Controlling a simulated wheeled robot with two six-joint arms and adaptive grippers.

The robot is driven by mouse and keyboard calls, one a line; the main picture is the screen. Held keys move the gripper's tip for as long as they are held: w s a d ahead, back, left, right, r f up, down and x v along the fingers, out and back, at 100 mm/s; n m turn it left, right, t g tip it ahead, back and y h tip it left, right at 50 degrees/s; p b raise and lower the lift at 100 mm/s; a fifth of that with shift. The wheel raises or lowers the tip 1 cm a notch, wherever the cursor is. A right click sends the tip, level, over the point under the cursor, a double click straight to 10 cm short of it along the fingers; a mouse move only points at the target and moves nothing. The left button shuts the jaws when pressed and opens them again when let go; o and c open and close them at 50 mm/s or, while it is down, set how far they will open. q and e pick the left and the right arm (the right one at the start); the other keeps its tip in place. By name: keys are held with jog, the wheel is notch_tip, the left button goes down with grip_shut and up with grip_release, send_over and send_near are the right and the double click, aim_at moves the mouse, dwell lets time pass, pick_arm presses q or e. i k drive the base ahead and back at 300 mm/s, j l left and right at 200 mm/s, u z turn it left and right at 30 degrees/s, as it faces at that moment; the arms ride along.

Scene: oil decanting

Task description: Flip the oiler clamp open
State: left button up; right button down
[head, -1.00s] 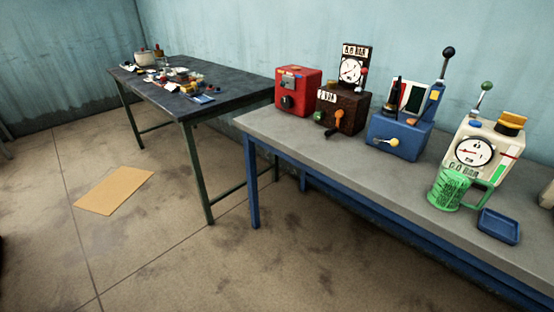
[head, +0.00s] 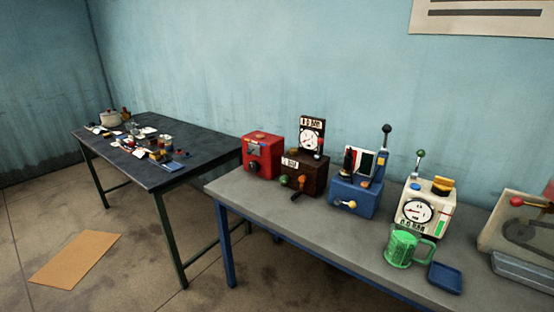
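Neither gripper is in view. I cannot tell which part is the oiler clamp. A cream box (head: 437,198) with a round gauge, a green-knobbed lever (head: 418,166) and a yellow-orange part on top (head: 441,188) stands on the grey bench. A green jug (head: 400,248) with a handle stands in front of it. A shallow blue tray (head: 445,278) lies to the right of the jug. At the right edge, a beige-grey unit (head: 495,235) carries a lever with a red knob (head: 516,201); it is cut off by the frame.
The grey bench (head: 300,227) also holds a blue box (head: 352,200) with a tall black-knobbed lever, a dark brown box (head: 310,178) with a gauge, and a red box (head: 264,158). A dark table (head: 190,158) with small items stands left. Cardboard (head: 75,260) lies on open floor.

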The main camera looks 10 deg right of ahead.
aim_at(352, 204)
jog(key=i+j+z, duration=0.6)
jog(key=i+j, duration=0.25)
jog(key=j, duration=0.05)
